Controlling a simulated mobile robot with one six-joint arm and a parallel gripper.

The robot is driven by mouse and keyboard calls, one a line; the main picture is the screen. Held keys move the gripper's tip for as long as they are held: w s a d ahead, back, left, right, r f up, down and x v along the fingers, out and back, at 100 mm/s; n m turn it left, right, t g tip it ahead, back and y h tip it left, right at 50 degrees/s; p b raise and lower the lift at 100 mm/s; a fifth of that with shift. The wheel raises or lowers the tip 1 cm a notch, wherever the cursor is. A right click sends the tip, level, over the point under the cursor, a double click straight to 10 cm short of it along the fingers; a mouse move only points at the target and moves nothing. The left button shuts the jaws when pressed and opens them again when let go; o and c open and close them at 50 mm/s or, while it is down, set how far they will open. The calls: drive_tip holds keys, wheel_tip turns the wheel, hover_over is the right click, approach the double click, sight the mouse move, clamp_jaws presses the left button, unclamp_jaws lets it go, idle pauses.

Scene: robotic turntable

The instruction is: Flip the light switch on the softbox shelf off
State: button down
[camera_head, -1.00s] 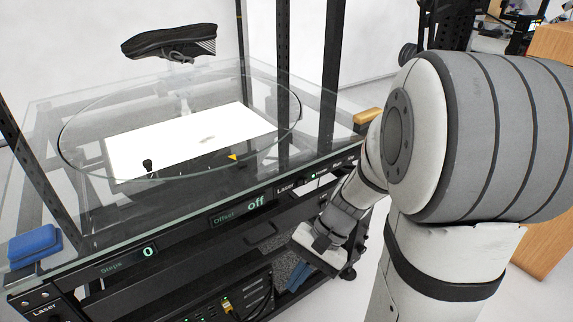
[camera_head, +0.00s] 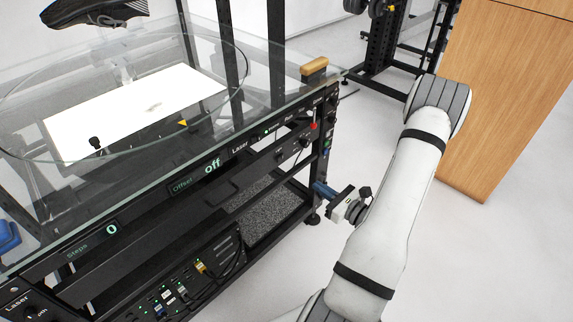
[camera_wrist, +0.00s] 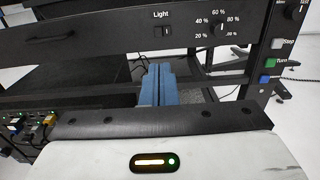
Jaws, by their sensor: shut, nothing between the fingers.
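In the wrist view the small light switch (camera_wrist: 168,31) sits under the label "Light" on the dark panel of the softbox shelf (camera_wrist: 110,40). Its on or off position is too small to tell. A percentage dial (camera_wrist: 219,27) is to its right. My gripper (camera_wrist: 159,70) has blue fingers pressed together with nothing between them. They appear just below the switch in the picture; I cannot tell the gap. In the head view my gripper (camera_head: 322,188) is low beside the right end of the rig. A bright white panel (camera_head: 130,110) shows under the glass turntable.
The glass top (camera_head: 270,88) overhangs the rig's front. A wooden cabinet (camera_head: 500,90) stands at the right. The floor between is clear.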

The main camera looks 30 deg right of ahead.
sight(278, 161)
drive_tip(key=b+x, duration=0.1)
drive_tip(key=x, duration=1.3)
drive_tip(key=shift+a, duration=0.2)
drive_tip(key=shift+w+a+b, duration=0.1)
drive_tip(key=shift+b, duration=0.2)
drive_tip(key=shift+w+a, duration=0.2)
drive_tip(key=shift+a, duration=0.1)
drive_tip(key=shift+a+r+b, duration=0.1)
drive_tip(key=shift+a+b, duration=0.15)
drive_tip(key=shift+b, duration=0.2)
drive_tip(key=shift+r, duration=0.15)
drive_tip(key=s+d+p, duration=0.1)
drive_tip(key=s, duration=1.3)
drive_tip(key=shift+s, duration=0.3)
